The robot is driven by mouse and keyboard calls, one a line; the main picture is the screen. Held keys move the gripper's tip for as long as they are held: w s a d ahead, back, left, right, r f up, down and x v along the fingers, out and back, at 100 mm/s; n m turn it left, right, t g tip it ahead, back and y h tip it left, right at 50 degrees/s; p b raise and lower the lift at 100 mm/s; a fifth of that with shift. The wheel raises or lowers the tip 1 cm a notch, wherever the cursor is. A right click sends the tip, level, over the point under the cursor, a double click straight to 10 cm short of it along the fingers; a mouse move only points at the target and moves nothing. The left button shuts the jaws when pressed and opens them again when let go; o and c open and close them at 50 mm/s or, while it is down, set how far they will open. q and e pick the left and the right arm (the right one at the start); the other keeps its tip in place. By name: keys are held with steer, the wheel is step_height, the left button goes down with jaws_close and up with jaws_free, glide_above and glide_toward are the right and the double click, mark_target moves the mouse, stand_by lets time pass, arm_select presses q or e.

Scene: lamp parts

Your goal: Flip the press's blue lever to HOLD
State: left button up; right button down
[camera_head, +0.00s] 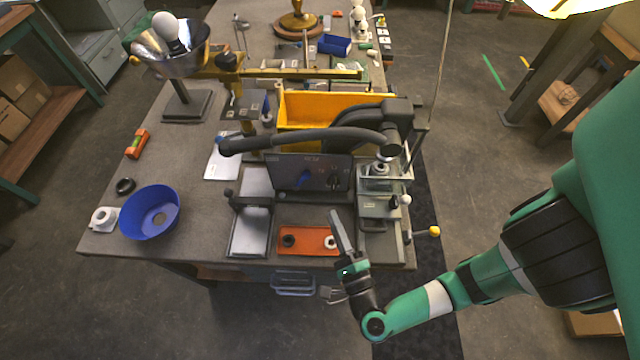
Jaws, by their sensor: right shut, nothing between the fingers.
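The press (393,123) stands in the middle of the workbench, with a long dark curved handle reaching left. Its dark front panel (283,173) carries a blue lever (304,179), which looks tilted; the panel's lettering is too small to read. A dark knob (334,182) sits to the right of the lever on the same panel. My right gripper (337,218) is shut and empty, pointing up at the bench's front edge, in front of the panel and below and right of the lever, apart from it. My left gripper is not in view.
An orange tray (306,251) with small round parts lies just left of my right gripper. Yellow-knobbed and white-knobbed levers (433,231) stick out at the right. A blue bowl (135,232) sits at the left; a yellow bin (300,104) stands behind the panel.

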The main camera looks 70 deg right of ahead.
mark_target(315, 172)
steer(key=x, duration=1)
steer(key=shift+b, duration=0.35)
steer(key=shift+r, duration=0.1)
